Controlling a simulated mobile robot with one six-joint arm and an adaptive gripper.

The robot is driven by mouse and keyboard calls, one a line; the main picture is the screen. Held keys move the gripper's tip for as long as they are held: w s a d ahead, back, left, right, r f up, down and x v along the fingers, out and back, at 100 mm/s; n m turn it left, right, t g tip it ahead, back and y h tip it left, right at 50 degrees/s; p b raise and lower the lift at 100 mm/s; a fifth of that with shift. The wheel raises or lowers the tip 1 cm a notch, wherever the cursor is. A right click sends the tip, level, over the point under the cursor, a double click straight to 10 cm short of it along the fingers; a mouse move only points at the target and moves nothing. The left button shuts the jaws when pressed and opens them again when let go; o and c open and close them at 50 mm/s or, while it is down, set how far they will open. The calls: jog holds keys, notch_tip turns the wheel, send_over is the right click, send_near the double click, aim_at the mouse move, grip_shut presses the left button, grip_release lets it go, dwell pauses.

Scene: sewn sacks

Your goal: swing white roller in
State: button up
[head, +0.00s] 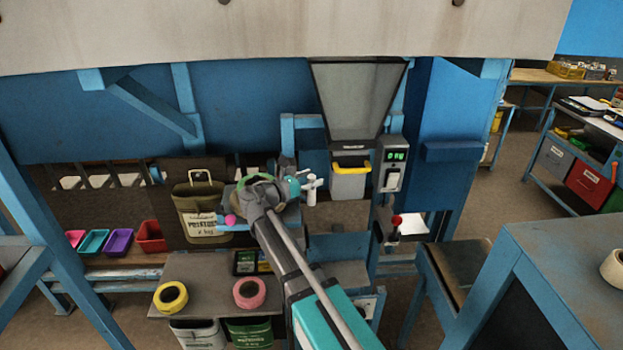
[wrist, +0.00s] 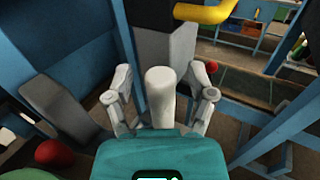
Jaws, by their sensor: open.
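The white roller (wrist: 160,92) is an upright, round-topped white cylinder in the middle of the wrist view. In the head view it shows as a small white post (head: 311,192) just right of my wrist. My gripper (wrist: 158,84) is open, with one pale grey finger on each side of the roller. How deep the roller sits between the fingers is unclear. In the head view my gripper (head: 305,181) is small and partly hidden by my teal wrist.
A hopper chute (head: 359,95) hangs above a yellow-rimmed grey spout (head: 350,180). A control box (head: 391,165) and a red-knobbed lever (head: 396,220) stand to the right. A potato sack (head: 200,205) hangs to the left. Tape rolls (head: 171,297) lie on the front bench.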

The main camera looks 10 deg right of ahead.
grip_shut()
dwell(0.3)
